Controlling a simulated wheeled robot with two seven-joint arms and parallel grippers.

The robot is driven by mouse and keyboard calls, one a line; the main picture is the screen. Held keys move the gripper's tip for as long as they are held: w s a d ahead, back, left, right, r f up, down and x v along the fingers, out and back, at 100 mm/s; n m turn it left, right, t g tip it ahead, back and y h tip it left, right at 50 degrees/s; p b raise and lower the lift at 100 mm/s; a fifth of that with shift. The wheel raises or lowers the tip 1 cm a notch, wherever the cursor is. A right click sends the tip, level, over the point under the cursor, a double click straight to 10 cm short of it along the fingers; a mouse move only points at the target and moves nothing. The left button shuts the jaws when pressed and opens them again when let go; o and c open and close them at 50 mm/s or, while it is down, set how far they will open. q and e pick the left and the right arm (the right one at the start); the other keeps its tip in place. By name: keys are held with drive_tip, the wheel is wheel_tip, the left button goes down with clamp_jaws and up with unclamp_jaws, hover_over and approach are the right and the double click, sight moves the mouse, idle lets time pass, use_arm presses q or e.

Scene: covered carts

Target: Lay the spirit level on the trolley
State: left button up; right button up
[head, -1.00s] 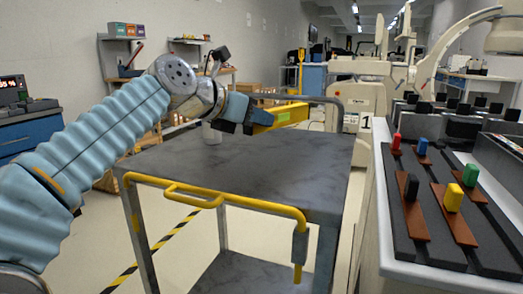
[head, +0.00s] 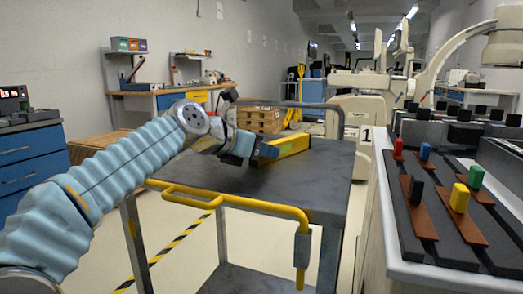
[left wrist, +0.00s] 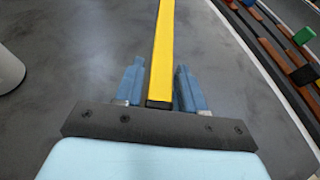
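The yellow spirit level (head: 293,146) lies on the dark grey top of the trolley (head: 325,185), towards its far side. It also shows in the left wrist view (left wrist: 161,60) as a long yellow bar running away from me. My left gripper (head: 262,150) is at the level's near end. In the left wrist view its blue fingers (left wrist: 158,85) stand on either side of the bar, with narrow gaps, so it looks open around it. My right gripper is not in view.
A white worktop (head: 400,250) with coloured blocks on dark strips stands close to the trolley's right. The trolley has a yellow handle rail (head: 235,203) in front. A pale round object (left wrist: 8,70) stands at the left in the left wrist view. The near trolley top is clear.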

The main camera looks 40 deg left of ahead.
use_arm(q)
drive_tip(key=shift+o, duration=1)
drive_tip(key=shift+s+r, duration=0.1)
drive_tip(key=shift+r, duration=0.1)
drive_tip(key=p+v, duration=0.1)
drive_tip(key=v, duration=1)
drive_tip(key=shift+p, duration=0.3)
drive_tip(key=shift+s+r, duration=0.15)
drive_tip(key=shift+s, duration=0.2)
